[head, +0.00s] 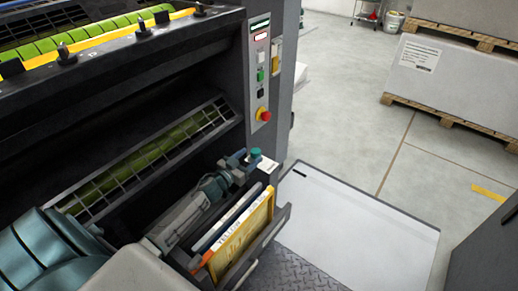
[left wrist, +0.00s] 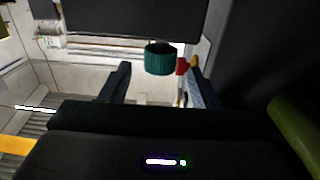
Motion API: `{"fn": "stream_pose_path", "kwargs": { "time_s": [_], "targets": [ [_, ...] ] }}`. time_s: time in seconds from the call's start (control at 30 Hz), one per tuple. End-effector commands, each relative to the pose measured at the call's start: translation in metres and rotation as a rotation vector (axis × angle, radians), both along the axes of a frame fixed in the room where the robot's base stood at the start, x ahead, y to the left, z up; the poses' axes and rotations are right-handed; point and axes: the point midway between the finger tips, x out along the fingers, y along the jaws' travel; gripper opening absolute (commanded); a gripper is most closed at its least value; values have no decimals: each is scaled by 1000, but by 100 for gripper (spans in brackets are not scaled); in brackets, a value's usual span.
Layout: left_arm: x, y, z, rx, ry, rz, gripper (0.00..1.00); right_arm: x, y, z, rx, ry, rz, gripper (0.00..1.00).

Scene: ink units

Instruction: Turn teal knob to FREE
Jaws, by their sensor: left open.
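The teal knob (head: 255,153) is at the machine's near corner, above a small white plate (head: 268,164). It also shows in the left wrist view (left wrist: 160,60) as a ribbed teal cylinder, in the gap between my two fingers. My left gripper (head: 240,163) is open, its fingertips close to the knob on its left side. In the left wrist view its fingers (left wrist: 157,82) stand apart on either side of the knob. I cannot tell whether they touch it. The knob's markings and its pointer direction are not readable. My right gripper is not in view.
A control panel with a red emergency button (head: 263,114) stands just behind the knob. A rack holding a yellow folder (head: 240,238) lies below my left arm. A wire guard (head: 160,155) runs along the machine. Open floor and pallets (head: 450,70) are to the right.

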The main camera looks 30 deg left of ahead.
Motion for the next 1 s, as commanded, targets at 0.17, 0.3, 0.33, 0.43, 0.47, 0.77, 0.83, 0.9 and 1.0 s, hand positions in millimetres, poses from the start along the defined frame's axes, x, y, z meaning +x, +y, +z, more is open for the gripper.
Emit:
{"fn": "stream_pose_path", "kwargs": {
  "time_s": [0.17, 0.3, 0.33, 0.43, 0.47, 0.77, 0.83, 0.9, 1.0],
  "targets": [
    [33, -4, 1, 0, -1, 1, 56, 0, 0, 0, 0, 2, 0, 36],
    [50, -6, 0, -1, -1, 0, 56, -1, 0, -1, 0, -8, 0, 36],
    [53, -6, -1, 0, -1, 0, 56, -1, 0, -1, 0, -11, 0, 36],
    [59, -7, 0, -1, 0, 0, 56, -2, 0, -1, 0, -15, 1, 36],
    [60, -7, 0, 0, 0, -1, 56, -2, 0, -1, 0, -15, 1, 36],
    [62, -7, 0, 0, 1, -1, 56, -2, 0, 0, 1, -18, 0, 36],
    [62, -7, 0, 0, 1, -1, 44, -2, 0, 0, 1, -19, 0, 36],
    [62, -7, 0, 0, 1, -1, 30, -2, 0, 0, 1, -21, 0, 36],
    [62, -7, 0, 0, 1, -1, 11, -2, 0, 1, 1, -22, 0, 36]
  ]
}}
